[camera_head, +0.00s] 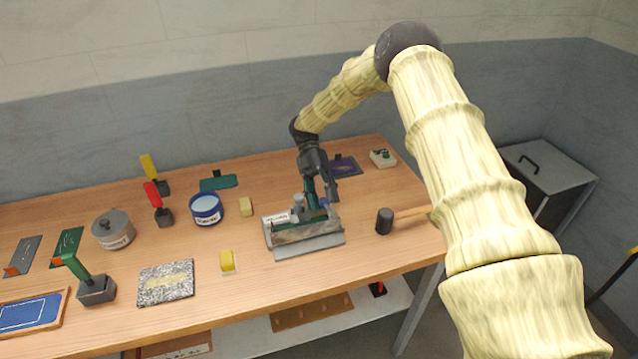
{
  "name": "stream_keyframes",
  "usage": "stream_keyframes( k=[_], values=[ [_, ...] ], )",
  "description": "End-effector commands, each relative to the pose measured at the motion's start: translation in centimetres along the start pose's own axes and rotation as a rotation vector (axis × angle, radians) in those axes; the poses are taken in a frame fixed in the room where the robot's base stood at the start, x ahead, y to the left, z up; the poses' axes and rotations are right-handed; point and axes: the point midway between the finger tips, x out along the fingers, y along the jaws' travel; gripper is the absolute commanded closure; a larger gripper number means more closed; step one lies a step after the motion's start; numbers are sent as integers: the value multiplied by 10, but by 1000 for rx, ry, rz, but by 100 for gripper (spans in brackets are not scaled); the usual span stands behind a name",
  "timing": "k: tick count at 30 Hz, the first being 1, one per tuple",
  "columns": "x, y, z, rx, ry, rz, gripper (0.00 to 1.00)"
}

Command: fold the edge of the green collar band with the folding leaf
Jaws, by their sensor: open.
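A grey metal bending press (310,240) stands near the middle of the table, with a broad grey front plate, a white label at its left and a blue part at its right. The front plate (303,232) looks like the folding leaf. A narrow green strip (314,219), which looks like the green collar band, shows behind it, partly hidden. My gripper (322,200) is open and points down just above the back of the press. A dark green upright part shows beside its fingers. I cannot tell whether the fingers touch anything.
A mallet (385,221) lies right of the press, and a yellow block (227,261) sits front left. A blue tin (206,209), a grey lidded pot (113,230), a speckled slab (166,283) and several handled tools stand further left. The front right table is clear.

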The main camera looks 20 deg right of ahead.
Motion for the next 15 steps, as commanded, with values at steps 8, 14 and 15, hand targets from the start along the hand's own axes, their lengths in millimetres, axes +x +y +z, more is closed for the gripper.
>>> stream_keyframes(
  k=[8,14,15],
  values=[
    [-44,1,1,0,-1,3,52],
    [-75,1,2,1,0,1,52],
    [-81,1,2,1,0,2,52]
  ],
)
